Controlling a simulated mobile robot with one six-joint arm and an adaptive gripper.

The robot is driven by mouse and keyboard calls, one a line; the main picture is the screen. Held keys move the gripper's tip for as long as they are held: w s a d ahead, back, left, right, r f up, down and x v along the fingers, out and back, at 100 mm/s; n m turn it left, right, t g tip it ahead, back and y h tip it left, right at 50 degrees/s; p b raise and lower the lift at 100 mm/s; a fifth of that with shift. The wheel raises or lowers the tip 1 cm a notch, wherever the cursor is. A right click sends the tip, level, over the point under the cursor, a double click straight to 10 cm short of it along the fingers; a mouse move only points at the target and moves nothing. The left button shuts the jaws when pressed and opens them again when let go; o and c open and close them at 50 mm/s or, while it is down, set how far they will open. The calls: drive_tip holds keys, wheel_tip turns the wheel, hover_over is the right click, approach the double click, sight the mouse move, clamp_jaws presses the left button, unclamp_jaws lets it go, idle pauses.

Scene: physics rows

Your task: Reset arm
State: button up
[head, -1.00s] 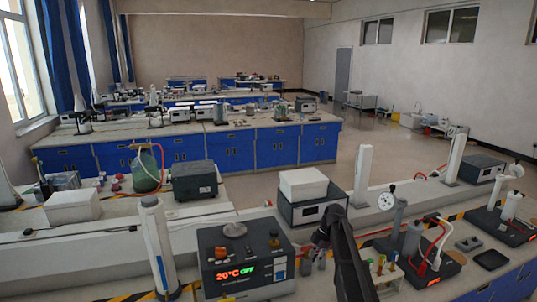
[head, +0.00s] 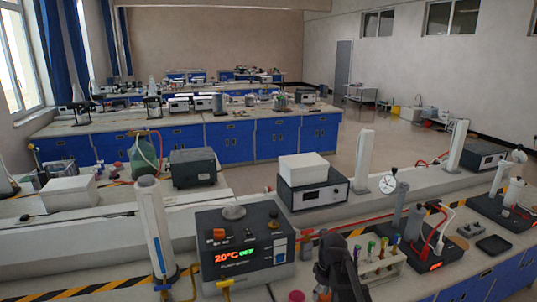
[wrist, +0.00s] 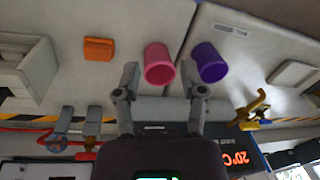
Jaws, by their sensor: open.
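My gripper (wrist: 159,72) is open in the wrist view, with its two grey fingers spread and nothing held. A pink cup (wrist: 160,68) appears between the fingertips in that view, and I cannot tell its distance from them. A purple cup (wrist: 211,64) is just right of the right finger. My dark arm (head: 342,265) shows at the bottom of the head view, left of a rack of coloured tubes (head: 380,262). The gripper's fingers are not clear there.
A heater box (head: 243,250) reading 20°C OFF stands left of my arm. An orange block (wrist: 99,50) and a yellow object (wrist: 250,111) lie near the cups in the wrist view. A white-topped box (head: 313,185) stands behind, and stirrer-like devices (head: 435,250) stand at right.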

drive_tip(key=s+f+m+h+b, duration=0.1)
drive_tip(key=s+f+m+b, duration=0.1)
drive_tip(key=s+m, duration=0.5)
drive_tip(key=shift+s+d+f+t+b, duration=0.3)
drive_tip(key=shift+s+f, duration=0.35)
drive_tip(key=shift+s, duration=0.6)
